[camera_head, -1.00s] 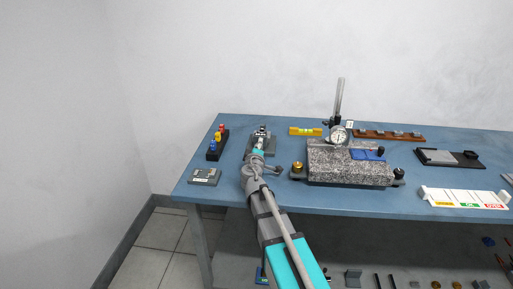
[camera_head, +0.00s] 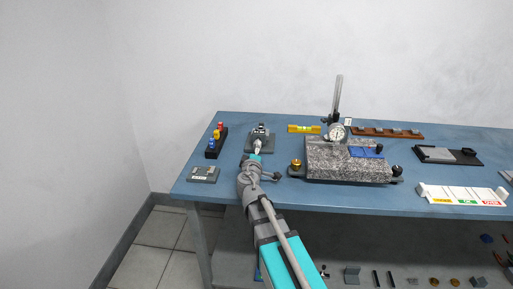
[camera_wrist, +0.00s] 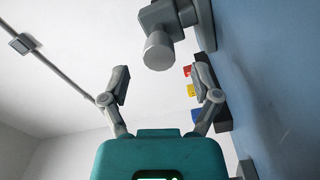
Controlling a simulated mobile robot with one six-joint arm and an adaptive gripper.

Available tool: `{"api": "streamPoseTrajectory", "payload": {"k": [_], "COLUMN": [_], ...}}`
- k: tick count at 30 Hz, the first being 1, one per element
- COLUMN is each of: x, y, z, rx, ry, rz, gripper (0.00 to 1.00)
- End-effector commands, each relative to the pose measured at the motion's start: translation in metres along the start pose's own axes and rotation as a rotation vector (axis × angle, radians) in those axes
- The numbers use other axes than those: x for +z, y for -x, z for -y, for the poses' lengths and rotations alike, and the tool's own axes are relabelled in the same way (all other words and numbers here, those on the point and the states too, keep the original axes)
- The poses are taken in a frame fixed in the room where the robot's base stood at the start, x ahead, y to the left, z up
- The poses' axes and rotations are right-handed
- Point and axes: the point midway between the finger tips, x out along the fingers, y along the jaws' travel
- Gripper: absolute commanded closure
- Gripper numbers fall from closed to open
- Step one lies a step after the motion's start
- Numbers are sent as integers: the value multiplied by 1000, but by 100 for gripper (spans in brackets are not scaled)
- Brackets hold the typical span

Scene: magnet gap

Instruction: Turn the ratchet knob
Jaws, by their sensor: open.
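The ratchet knob (camera_wrist: 159,51) shows in the wrist view as a pale grey cylinder on the end of a darker grey instrument body (camera_wrist: 166,17). In the head view the instrument (camera_head: 260,133) stands on a dark base at the table's left part; the knob is too small there to tell from the fingers. My gripper (camera_wrist: 162,78) is open, with one finger on each side and nothing between the tips. The knob is ahead of the fingertips, roughly centred, apart from both. In the head view my gripper (camera_head: 256,147) is just in front of the instrument.
A dark block with red, yellow and blue pieces (camera_head: 215,142) stands left of the instrument. A small grey plate (camera_head: 204,174) lies front left. A granite block (camera_head: 345,160) with a dial gauge (camera_head: 337,132) stands right. A yellow level (camera_head: 304,129) lies behind.

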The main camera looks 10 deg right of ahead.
Motion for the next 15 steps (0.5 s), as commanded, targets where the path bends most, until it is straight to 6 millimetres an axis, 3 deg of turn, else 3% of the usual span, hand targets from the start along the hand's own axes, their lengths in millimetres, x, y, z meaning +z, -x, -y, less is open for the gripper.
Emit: {"api": "streamPoseTrajectory", "payload": {"k": [1,6,15], "x": [1,1,0], "y": [13,40,67], "z": [0,0,0], "rx": [0,-1,0], "ry": [0,0,0], "rz": [-1,-1,0], "gripper": [21,21,21]}}
